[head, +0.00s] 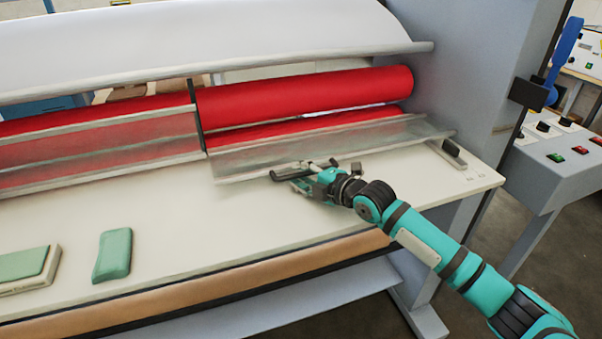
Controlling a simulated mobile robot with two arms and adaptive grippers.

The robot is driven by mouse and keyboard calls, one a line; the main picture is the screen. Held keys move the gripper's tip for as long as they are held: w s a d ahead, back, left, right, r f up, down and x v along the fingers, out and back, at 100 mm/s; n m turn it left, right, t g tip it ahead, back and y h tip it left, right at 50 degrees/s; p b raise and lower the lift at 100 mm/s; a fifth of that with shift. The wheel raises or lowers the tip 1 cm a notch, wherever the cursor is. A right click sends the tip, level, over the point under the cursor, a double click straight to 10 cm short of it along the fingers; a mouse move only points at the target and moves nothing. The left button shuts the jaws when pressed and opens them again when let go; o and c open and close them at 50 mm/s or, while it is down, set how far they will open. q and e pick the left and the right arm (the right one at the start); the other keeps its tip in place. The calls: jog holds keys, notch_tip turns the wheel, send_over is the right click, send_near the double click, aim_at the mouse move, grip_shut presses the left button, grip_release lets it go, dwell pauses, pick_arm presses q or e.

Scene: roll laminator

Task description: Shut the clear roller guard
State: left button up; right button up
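The clear roller guard (325,145) is a see-through panel with pale edge rails. It slopes out low in front of the right-hand red roller (305,95) and leaves most of that roller bare. A second clear panel (100,150) stands steeper in front of the red roller on the left. My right gripper (284,175) is at the lower front edge of the right-hand guard, close above the cream table. A dark bar, possibly a handle, shows at its fingers. I cannot tell whether they are closed on it. My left gripper is out of view.
The cream table (200,220) is mostly clear. A green block (113,255) and a pale box with a green top (25,268) lie at its left front. A grey side housing (465,75) closes off the right end. A control console (560,160) stands beyond.

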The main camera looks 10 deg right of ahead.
grip_shut()
jog(key=shift+r, duration=0.15)
dwell(0.4)
